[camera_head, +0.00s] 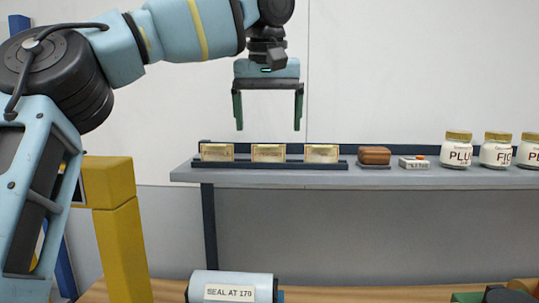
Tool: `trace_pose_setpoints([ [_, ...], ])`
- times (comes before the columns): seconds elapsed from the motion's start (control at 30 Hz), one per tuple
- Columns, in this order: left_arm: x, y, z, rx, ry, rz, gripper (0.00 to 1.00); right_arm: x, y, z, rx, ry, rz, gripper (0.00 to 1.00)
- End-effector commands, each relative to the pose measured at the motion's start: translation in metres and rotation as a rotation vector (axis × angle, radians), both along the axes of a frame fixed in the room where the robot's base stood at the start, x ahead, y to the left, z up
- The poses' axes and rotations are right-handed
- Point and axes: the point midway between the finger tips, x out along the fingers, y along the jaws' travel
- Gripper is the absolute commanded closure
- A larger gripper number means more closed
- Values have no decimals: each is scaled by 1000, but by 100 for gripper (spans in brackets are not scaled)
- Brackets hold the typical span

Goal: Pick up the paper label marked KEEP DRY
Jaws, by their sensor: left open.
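Three small tan cards with printing too small to read stand side by side in a dark rack on the grey shelf: a left card (217,152), a middle card (268,153) and a right card (321,153). I cannot tell which, if any, is marked KEEP DRY. My left gripper (269,127) points down with its two dark green fingers wide apart and nothing between them. In the picture it hangs above the middle card, apart from it. My right gripper is not in view.
On the grey shelf (400,178) stand a brown block (374,156), a small white box (413,162) and jars, including one reading PLU (457,150). Below is a pale blue cylinder (203,287) labelled SEAL AT 170. A yellow post (120,240) stands at left.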

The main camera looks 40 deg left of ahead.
Motion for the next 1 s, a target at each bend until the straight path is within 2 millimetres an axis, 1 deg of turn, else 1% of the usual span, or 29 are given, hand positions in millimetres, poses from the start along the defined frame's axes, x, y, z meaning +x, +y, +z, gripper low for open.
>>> trace_pose_setpoints([
  [0.03,1,2,-6,0,4,0,11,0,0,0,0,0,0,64],
  [0.1,2,2,-11,-1,2,-1,11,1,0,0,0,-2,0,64],
  [0.27,2,3,-14,-1,2,0,11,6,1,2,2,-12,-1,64],
  [0.33,3,5,-19,-2,2,0,11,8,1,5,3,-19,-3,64],
  [0.5,7,12,-39,-2,-1,0,11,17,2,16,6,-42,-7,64],
  [0.6,11,14,-52,-1,1,0,11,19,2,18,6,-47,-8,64],
  [0.7,13,16,-59,-1,-1,1,11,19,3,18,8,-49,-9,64],
  [0.93,14,16,-61,-1,1,1,11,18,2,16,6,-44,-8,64],
  [0.97,14,16,-61,-1,1,1,12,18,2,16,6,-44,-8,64],
  [1.0,14,16,-61,-1,1,1,17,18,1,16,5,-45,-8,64],
])
